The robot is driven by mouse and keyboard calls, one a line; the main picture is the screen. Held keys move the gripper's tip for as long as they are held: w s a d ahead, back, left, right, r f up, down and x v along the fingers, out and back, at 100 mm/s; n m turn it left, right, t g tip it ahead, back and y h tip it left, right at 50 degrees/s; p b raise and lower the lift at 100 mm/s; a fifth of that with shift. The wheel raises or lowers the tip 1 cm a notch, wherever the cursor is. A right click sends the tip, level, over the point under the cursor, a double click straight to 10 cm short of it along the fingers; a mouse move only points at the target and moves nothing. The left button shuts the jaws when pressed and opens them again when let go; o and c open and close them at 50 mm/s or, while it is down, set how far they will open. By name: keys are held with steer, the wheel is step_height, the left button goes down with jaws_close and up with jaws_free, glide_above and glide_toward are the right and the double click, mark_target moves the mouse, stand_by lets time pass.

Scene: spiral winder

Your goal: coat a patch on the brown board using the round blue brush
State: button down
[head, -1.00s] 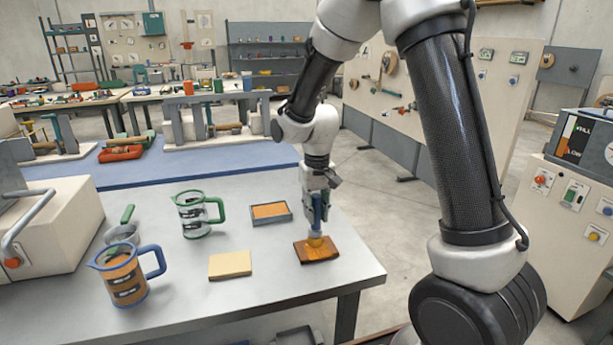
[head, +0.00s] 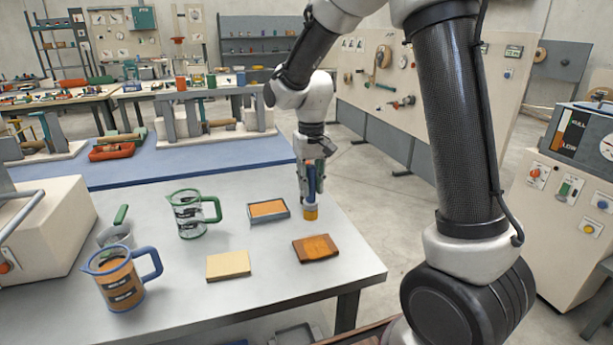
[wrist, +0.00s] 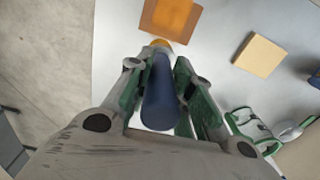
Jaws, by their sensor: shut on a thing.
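The brown board (head: 304,254) lies flat near the table's right front corner. A lighter orange patch shows on its top. It also shows at the top of the wrist view (wrist: 148,22). My gripper (head: 311,178) is shut on the round blue brush (head: 311,190), which hangs upright with its orange tip down. The brush is behind the board and apart from it, just right of the tray. In the wrist view, the blue handle (wrist: 162,100) sits between the fingers. The shallow grey tray (head: 272,219) holds an orange fill.
A pale yellow board (head: 228,265) lies left of the brown board. A green-handled jug (head: 188,215), a blue-handled jug (head: 121,282) and a grey pot with a green handle (head: 116,233) stand to the left. A beige machine (head: 50,235) stands at the far left.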

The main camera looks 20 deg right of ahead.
steer(key=shift+r, duration=1.1)
